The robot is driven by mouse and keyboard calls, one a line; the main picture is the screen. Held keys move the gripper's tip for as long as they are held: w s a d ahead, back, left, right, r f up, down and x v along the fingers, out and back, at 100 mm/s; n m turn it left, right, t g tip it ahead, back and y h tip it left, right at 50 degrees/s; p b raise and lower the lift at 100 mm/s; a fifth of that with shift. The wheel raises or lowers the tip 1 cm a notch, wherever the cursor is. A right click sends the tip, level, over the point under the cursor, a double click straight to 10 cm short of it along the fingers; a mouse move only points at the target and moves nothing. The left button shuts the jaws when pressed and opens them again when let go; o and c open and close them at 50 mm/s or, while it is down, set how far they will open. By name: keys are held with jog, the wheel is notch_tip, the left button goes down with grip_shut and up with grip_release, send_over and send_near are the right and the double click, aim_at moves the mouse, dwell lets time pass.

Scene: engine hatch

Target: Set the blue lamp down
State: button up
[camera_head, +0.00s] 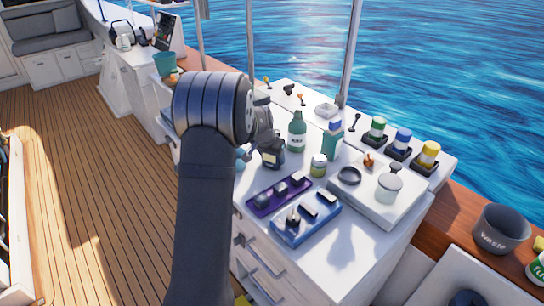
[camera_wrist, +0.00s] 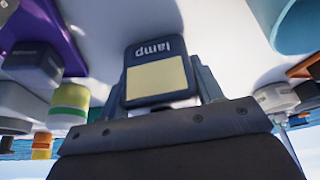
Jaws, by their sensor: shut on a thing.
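The lamp (camera_wrist: 158,75) is a dark, bluish block with a pale yellow panel and the word "lamp" on it. In the wrist view it sits between the two fingers of my gripper (camera_wrist: 160,85), which is shut on it. In the head view my gripper (camera_head: 264,140) is over the left part of the white counter (camera_head: 345,245), and the lamp (camera_head: 272,156) shows below it, partly hidden by my arm. I cannot tell whether the lamp touches the counter.
A green bottle (camera_head: 297,133), a small jar (camera_head: 318,166) and a teal carton (camera_head: 332,143) stand close to the right. A purple tray (camera_head: 262,207) and a blue tray (camera_head: 307,234) lie in front. The counter's front right is clear.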

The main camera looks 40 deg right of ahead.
jog(key=o, duration=1.1)
jog(key=shift+f, duration=0.1)
jog(key=shift+a+r, duration=0.1)
jog(key=shift+r, duration=0.35)
jog(key=v, duration=1.1)
jog(key=shift+r, duration=0.2)
